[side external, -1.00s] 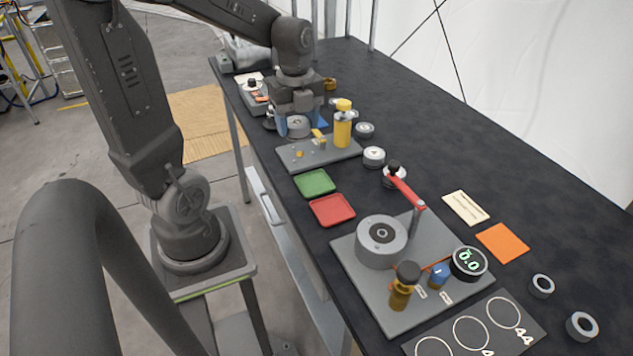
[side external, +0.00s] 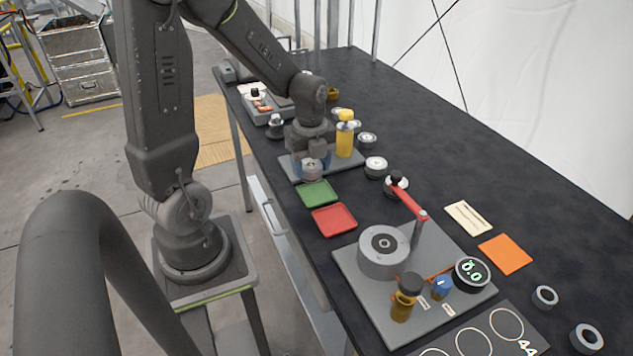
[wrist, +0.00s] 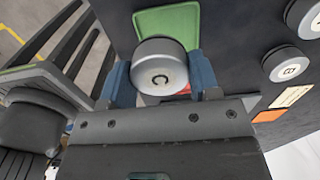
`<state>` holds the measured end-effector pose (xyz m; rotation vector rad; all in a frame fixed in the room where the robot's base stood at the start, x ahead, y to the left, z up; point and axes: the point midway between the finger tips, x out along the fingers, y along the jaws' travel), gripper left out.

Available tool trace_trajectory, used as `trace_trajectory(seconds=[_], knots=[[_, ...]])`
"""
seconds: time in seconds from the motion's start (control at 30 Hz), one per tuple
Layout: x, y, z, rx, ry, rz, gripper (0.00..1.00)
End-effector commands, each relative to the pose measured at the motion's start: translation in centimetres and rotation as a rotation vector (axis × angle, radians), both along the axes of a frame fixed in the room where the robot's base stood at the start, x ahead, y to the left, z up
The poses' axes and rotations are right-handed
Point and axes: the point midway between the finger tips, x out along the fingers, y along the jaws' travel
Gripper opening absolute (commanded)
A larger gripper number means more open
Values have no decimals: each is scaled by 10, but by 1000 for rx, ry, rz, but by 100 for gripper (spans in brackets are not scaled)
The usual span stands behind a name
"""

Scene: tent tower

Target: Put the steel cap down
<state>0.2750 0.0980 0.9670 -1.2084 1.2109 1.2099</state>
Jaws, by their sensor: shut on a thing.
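The steel cap (wrist: 159,68) is a short round silver cylinder with a dark C-shaped mark on its face. My gripper (wrist: 160,82) is shut on it, with one blue finger on each side. In the side view the cap (side external: 312,171) hangs below my gripper (side external: 311,162), over or just in front of the front right part of the grey plate with the yellow bottle. The green tray (side external: 317,194) is close by; in the wrist view it shows behind the cap (wrist: 180,20). The gap between cap and surface cannot be judged.
A yellow bottle (side external: 344,138) stands close beside my gripper. The red tray (side external: 334,219) lies nearer the camera. Other round caps (side external: 376,166) stand to the right.

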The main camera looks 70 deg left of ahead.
Motion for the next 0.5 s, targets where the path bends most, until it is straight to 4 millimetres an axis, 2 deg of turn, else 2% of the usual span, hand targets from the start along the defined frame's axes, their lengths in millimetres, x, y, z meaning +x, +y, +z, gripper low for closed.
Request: trace_trajectory(seconds=[0.17, 0.4, 0.5], knots=[[10, -9, -8, 1, -2, 0, 24], [10, -9, -40, -1, 3, 2, 24], [10, -9, -47, 0, 0, 1, 24]])
